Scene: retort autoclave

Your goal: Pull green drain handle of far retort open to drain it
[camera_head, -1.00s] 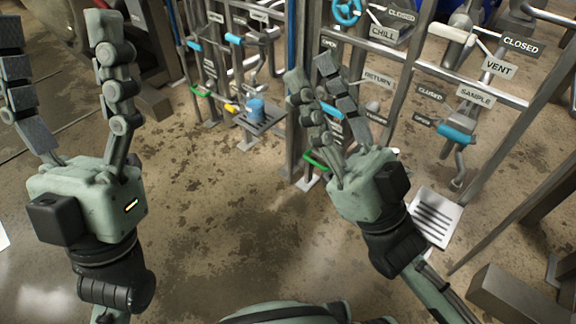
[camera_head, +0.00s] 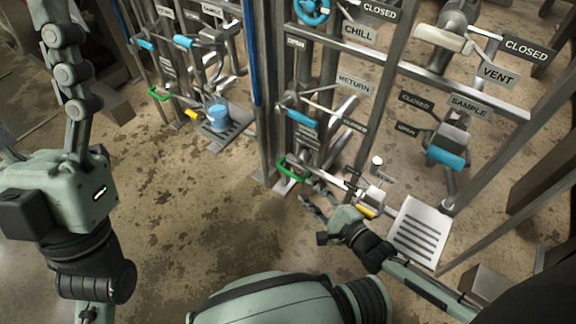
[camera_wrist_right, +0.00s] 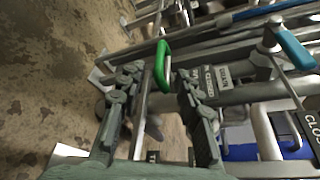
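A green U-shaped drain handle (camera_head: 291,168) sits low on the right-hand pipe frame. My right gripper (camera_head: 306,194) is low, just in front of the right-hand green handle. In the right wrist view, the right gripper (camera_wrist_right: 157,74) is open and that handle (camera_wrist_right: 162,66) shows between its fingertips, with gaps on both sides. My left gripper (camera_head: 62,70) is raised and empty at the left, apparently open; one finger is mostly cut off.
A yellow handle (camera_head: 366,211) and a slotted floor plate (camera_head: 418,232) lie close to my right gripper. Upright posts and blue-gripped valves crowd above it. The floor at centre left is clear.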

